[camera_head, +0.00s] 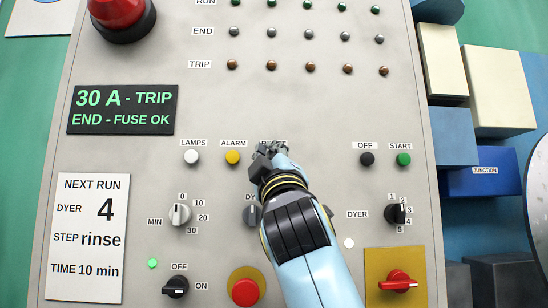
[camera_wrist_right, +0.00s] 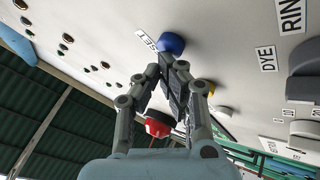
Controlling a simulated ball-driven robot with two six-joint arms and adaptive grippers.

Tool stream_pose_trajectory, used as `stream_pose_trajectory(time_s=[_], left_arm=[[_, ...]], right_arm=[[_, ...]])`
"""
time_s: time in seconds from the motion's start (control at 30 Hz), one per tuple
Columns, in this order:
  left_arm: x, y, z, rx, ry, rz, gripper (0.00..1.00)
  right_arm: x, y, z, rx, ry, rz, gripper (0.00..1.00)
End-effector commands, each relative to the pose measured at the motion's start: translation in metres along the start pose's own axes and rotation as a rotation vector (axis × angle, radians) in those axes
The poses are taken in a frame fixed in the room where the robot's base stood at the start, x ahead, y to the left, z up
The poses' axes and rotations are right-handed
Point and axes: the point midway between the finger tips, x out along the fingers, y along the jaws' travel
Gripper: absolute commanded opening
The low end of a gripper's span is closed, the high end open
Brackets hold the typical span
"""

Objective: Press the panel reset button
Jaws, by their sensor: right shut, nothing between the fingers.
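The panel (camera_head: 330,110) is grey and carries labelled buttons. In the right wrist view a blue button (camera_wrist_right: 171,43) sits beside a label ending in "SET" (camera_wrist_right: 146,39). In the head view my right gripper (camera_head: 272,150) covers this button and most of its label, between the yellow ALARM button (camera_head: 232,158) and the black OFF button (camera_head: 367,159). My right gripper is shut and empty, its fingertips (camera_wrist_right: 168,62) right by the blue button. I cannot tell if they touch it. My left gripper is not in view.
A white LAMPS button (camera_head: 191,157) and a green START button (camera_head: 403,159) share the row. Below are knobs, a red button (camera_head: 245,291) and a red switch (camera_head: 398,281). A large red button (camera_head: 118,12) is top left. A black display (camera_head: 122,110) reads "30 A - TRIP".

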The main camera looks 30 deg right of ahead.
Motion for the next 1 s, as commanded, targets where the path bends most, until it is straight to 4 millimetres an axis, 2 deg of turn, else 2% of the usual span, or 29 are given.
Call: stream_pose_trajectory(time_s=[0.3,0.63,1.0], left_arm=[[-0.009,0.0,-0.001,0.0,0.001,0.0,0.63],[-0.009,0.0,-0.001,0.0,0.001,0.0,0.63],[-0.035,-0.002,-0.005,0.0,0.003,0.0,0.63]], right_arm=[[-0.012,0.007,-0.006,0.001,-0.002,-0.001,0.0],[-0.013,0.007,-0.007,0.001,-0.001,-0.001,0.0],[-0.039,0.022,-0.022,0.006,-0.004,-0.006,0.0]])
